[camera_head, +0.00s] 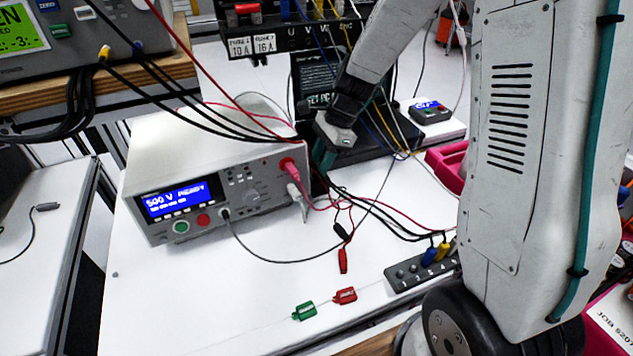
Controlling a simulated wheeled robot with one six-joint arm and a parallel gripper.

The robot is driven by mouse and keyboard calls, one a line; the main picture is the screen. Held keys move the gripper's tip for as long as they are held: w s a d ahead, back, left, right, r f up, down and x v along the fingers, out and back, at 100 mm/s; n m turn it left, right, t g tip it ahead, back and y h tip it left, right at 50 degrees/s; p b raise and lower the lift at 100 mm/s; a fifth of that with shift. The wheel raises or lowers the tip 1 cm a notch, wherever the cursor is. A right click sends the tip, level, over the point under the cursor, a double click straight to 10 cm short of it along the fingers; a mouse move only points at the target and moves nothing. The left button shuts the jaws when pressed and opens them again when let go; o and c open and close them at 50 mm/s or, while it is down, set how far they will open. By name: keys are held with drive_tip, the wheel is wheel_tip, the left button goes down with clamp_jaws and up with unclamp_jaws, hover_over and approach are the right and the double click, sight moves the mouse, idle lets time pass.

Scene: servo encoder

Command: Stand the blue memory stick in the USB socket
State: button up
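My gripper (324,160) reaches down at the back right corner of the white bench instrument, in front of a dark device. Its fingertips are small and partly hidden, so I cannot tell whether they are open or hold anything. I cannot make out the blue memory stick for certain. A blue plug-like piece (430,257) stands beside a yellow one (445,250) at a dark grey socket strip (405,274) at lower right; wires run close by. I cannot identify a USB socket. A cable ending in a small grey connector (46,207) lies on the left surface.
The white instrument (215,190) with a blue screen stands mid-left, with red and black leads around it. A green tag (304,311) and a red tag (345,296) lie at the front. A small box with a blue display (430,112) stands behind. White bench is clear at front left.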

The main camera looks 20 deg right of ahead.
drive_tip(key=shift+r, duration=0.1)
drive_tip(key=shift+d+r, duration=0.2)
drive_tip(key=shift+r, duration=0.05)
drive_tip(key=d+r, duration=0.2)
drive_tip(key=d, duration=1.1)
drive_tip(key=shift+w, duration=0.15)
drive_tip(key=shift+a, duration=0.1)
